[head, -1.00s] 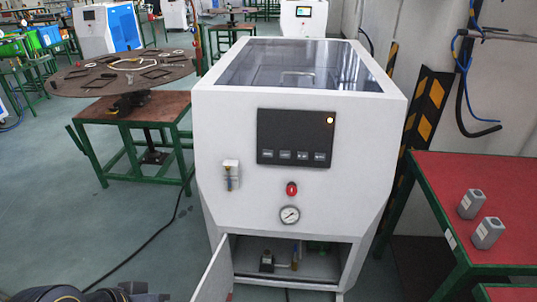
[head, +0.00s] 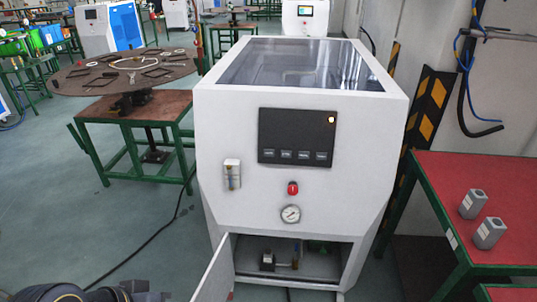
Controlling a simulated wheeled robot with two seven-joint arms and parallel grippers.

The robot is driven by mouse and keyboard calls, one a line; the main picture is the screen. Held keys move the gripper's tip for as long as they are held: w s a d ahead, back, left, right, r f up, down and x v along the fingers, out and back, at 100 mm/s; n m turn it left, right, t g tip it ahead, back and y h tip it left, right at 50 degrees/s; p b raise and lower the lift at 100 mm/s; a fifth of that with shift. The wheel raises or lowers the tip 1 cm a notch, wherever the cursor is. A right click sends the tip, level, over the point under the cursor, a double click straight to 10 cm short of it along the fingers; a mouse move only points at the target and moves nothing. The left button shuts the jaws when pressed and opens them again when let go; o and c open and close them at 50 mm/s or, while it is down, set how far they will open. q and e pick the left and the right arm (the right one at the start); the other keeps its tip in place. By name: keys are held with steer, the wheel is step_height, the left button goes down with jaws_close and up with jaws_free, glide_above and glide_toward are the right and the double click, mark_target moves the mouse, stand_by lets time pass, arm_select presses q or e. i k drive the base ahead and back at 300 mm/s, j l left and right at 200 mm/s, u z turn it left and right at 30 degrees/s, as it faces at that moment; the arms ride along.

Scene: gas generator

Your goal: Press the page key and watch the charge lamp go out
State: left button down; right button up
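The white gas generator (head: 220,130) stands in the middle of the head view. Its dark control panel (head: 296,125) carries a row of several small keys (head: 303,155) along the lower edge; their labels are too small to read. A round lamp (head: 331,120) at the panel's upper right glows yellow-white. Below the panel are a red button (head: 293,188) and a round gauge (head: 291,213). Part of my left arm shows at the lower left corner, well away from the panel; its gripper fingers are not visible. My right gripper is not in view.
The generator's lower door (head: 214,272) hangs open toward the left, showing fittings inside. A red-topped table (head: 440,185) with two grey blocks (head: 489,232) stands at the right. A round brown table (head: 90,88) stands at the left. A cable crosses the floor.

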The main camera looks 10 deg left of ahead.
mark_target(270, 153)
steer(key=i+l+u, duration=0.6)
steer(key=i, duration=0.2)
